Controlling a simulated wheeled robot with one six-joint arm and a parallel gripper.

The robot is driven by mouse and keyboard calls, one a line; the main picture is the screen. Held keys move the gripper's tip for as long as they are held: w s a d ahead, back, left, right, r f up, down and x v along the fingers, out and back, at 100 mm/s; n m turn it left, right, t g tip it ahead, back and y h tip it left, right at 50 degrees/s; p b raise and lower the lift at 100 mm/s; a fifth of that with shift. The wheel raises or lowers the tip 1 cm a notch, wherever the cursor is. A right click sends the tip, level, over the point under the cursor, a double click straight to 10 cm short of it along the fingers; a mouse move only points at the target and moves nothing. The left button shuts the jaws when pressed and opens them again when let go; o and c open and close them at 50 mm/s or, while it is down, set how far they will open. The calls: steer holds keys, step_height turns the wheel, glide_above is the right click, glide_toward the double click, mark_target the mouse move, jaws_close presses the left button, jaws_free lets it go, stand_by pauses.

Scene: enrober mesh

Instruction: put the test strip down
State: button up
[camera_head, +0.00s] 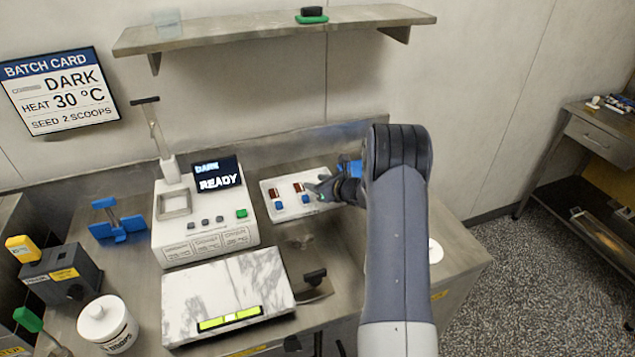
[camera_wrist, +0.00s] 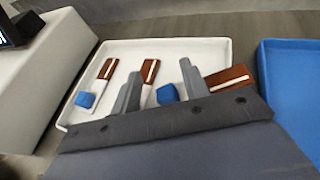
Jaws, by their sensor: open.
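Several brown-and-white test strips lie in a white tray: a left strip (camera_wrist: 105,75), a middle strip (camera_wrist: 149,73) and a right strip (camera_wrist: 229,77). The white tray (camera_head: 266,187) sits on the bench, and its rim also shows in the wrist view (camera_wrist: 170,44). My gripper (camera_head: 318,187) is over the tray's right part. In the wrist view my gripper (camera_wrist: 160,72) is open, with the middle strip showing between its fingers and the right strip just right of the right finger. The lower ends of the middle and right strips are hidden. I cannot tell finger contact.
Small blue blocks (camera_wrist: 86,99) lie in the tray. A blue container (camera_wrist: 285,75) stands close on the tray's right. The white machine with a READY screen (camera_head: 217,180) stands left of the tray. A marble slab (camera_head: 190,295) lies in front of the machine.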

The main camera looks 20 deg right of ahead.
steer(key=b+v, duration=0.2)
steer(key=v, duration=1)
steer(key=shift+d, duration=0.1)
steer(key=p+x, duration=0.1)
steer(key=x, duration=1.1)
steer(key=shift+w+f, duration=0.1)
steer(key=shift+f, duration=0.4)
steer(key=shift+r+p, duration=0.3)
steer(key=shift+r, duration=0.05)
steer(key=shift+f, duration=0.1)
